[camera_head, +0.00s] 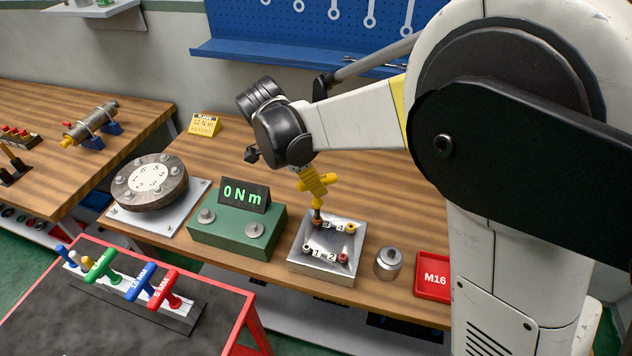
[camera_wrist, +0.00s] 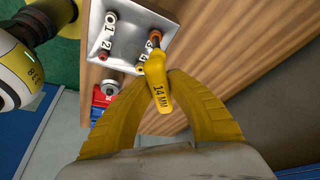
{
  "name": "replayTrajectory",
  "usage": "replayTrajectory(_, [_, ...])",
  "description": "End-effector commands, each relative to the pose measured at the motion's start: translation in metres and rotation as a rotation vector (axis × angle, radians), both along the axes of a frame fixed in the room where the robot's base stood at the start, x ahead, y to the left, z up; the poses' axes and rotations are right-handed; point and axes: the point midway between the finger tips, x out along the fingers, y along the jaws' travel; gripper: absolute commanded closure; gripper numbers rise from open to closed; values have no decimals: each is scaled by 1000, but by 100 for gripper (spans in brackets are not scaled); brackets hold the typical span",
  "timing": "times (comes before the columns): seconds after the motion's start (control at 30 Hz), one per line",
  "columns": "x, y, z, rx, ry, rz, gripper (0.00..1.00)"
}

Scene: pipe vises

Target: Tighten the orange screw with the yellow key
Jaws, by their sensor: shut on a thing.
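The yellow key (camera_head: 317,202) is held upright between the yellow fingers of my gripper (camera_head: 314,182). In the wrist view the key (camera_wrist: 158,88) reads "14 MM" and my gripper (camera_wrist: 162,78) closes on it from both sides. The key's lower end meets the orange screw (camera_head: 317,222) by number 3 on the metal block (camera_head: 322,271). The orange screw also shows at the key's tip in the wrist view (camera_wrist: 155,36). How deeply the key sits in the screw is hidden.
A green box with a display (camera_head: 244,195) reading "0 Nm" stands left of the block. A yellow sign (camera_head: 205,125) seems to read 12 Nm. A metal weight (camera_head: 388,263) and red M16 tray (camera_head: 433,278) lie right. Coloured keys (camera_head: 140,280) stand in a front rack.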

Motion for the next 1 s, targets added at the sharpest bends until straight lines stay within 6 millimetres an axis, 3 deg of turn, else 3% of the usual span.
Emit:
replayTrajectory(0.2, [3, 0, 0, -1, 2, -358, 100])
replayTrajectory(0.3, [2, 0, 0, 0, 2, -442, 100])
replayTrajectory(1.0, [2, 0, 13, -1, 0, -452, 100])
